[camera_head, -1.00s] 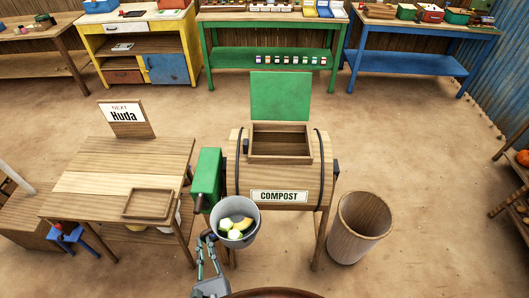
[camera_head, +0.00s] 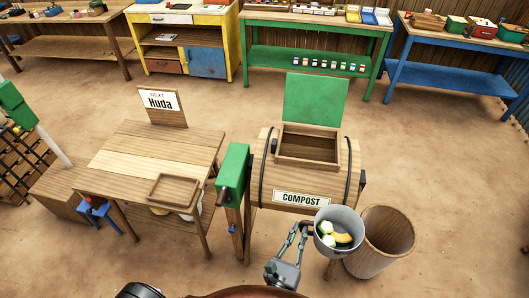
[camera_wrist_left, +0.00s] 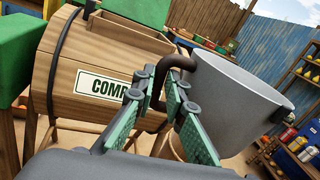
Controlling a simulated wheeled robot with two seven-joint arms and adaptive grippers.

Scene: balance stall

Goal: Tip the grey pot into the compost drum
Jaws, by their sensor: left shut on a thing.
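The grey pot (camera_head: 341,233) holds pale and yellow-orange scraps and hangs upright in front of the right end of the compost drum. My left gripper (camera_head: 302,232) is shut on the pot's dark side handle; the grip also shows in the left wrist view (camera_wrist_left: 166,97). The wooden compost drum (camera_head: 275,193) lies on its stand with its green lid (camera_head: 315,97) raised and its square top opening (camera_head: 309,146) uncovered. In the left wrist view the pot (camera_wrist_left: 235,95) is right of the drum (camera_wrist_left: 62,72). My right gripper is not in view.
A wooden bin (camera_head: 393,243) stands just right of the pot. A green box with a crank (camera_head: 232,172) is at the drum's left end. A table (camera_head: 150,153) with an empty tray (camera_head: 173,190) stands farther left. Open floor lies behind the drum.

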